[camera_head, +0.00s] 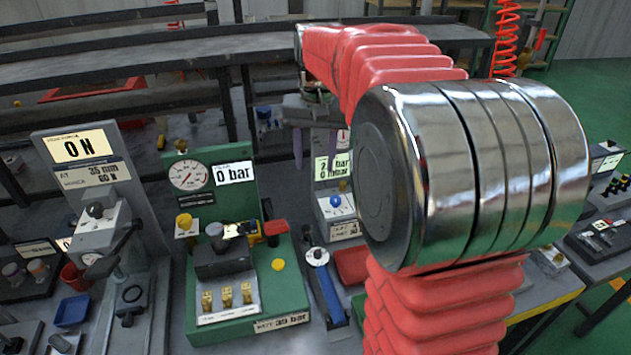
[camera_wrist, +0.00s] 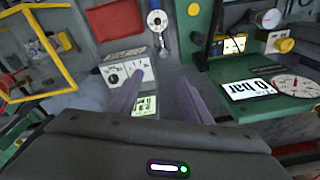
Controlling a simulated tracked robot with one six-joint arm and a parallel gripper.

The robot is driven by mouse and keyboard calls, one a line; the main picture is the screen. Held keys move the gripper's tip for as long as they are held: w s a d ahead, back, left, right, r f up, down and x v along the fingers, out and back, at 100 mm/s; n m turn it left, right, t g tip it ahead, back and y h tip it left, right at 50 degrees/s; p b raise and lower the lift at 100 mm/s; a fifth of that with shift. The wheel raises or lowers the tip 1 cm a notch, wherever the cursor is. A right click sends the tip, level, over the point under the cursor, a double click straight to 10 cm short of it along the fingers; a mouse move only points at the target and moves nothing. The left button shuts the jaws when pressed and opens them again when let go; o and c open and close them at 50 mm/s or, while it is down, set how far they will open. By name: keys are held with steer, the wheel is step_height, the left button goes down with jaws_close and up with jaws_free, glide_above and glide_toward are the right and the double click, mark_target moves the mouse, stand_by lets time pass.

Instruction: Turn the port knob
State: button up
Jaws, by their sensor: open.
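A blue knob (camera_head: 336,201) sits on the pale sloped face of a small block (camera_head: 345,229), with a bar display (camera_head: 340,165) behind it. I cannot read a label that names it as the port knob. My gripper (camera_head: 315,163) shows as two purple fingers, open and empty, above and behind this block. In the wrist view the open fingers (camera_wrist: 161,82) reach toward the block's pale face (camera_wrist: 147,68). The left fingertip overlaps that face, so the knob is not clear there. I see no contact between fingers and knob.
A blue-handled tool (camera_head: 325,285) and a red tray (camera_head: 352,265) lie in front of the block.

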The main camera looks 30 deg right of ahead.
mark_target(335, 199)
steer(key=w+d+f+m+g, duration=0.1)
steer(key=w+d+f, duration=0.3)
steer(key=d, duration=0.5)
steer(key=shift+w+d+f+m+g+y, duration=0.3)
steer(key=shift+w+f+m, duration=0.1)
steer(key=shift+w+m, duration=0.25)
steer(key=shift+s+f, duration=0.1)
step_height(335, 199, down, 14)
steer(key=shift+r, duration=0.2)
steer(key=c, duration=1.1)
